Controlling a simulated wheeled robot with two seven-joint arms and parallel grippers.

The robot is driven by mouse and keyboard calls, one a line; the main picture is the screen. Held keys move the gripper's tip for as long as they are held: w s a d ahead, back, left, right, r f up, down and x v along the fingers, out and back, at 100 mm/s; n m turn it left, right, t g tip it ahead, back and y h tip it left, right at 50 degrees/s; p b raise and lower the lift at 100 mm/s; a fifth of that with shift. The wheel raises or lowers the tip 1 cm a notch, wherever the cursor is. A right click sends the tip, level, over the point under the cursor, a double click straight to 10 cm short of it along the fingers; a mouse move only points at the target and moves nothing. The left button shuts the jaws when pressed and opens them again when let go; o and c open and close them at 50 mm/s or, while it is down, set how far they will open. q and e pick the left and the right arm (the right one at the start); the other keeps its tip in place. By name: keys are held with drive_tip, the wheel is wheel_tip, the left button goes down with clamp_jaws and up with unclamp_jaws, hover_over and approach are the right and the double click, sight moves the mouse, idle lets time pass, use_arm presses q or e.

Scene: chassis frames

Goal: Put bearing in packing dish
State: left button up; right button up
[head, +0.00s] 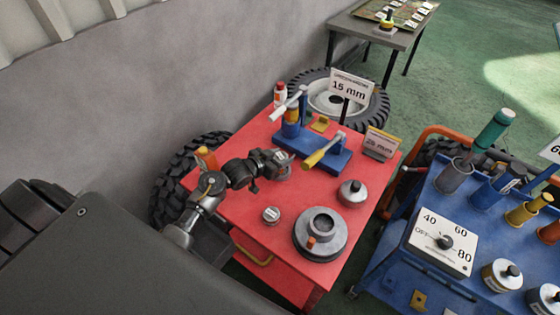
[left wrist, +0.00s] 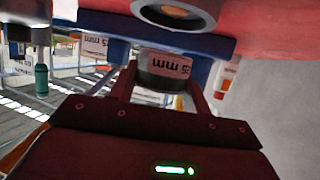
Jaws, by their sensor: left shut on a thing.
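My left gripper (head: 283,166) is over the red cart top, beside the blue press base. In the left wrist view its fingers (left wrist: 161,82) are shut around a short grey cylinder with a white "mm" label, which I take as the bearing (left wrist: 165,68); the label's number is hard to read. In the head view the gripper mostly hides it. A round grey dish (head: 337,246) with a raised hollow centre and an orange tab, apparently the packing dish, sits at the cart's front right, apart from the gripper. My right gripper is not in view.
The blue press (head: 338,160) with its lever stands behind the gripper. A small labelled cylinder (head: 271,215) and a lidded grey pot (head: 352,192) flank the way to the dish. A blue cart (head: 392,240) with a dial box (head: 443,241) is at right.

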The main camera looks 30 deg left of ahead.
use_arm(q)
wheel_tip(320, 180, down, 2)
drive_tip(key=shift+f, duration=0.1)
drive_tip(key=shift+f, duration=0.55)
drive_tip(key=o, duration=1.3)
drive_tip(key=shift+s, duration=0.1)
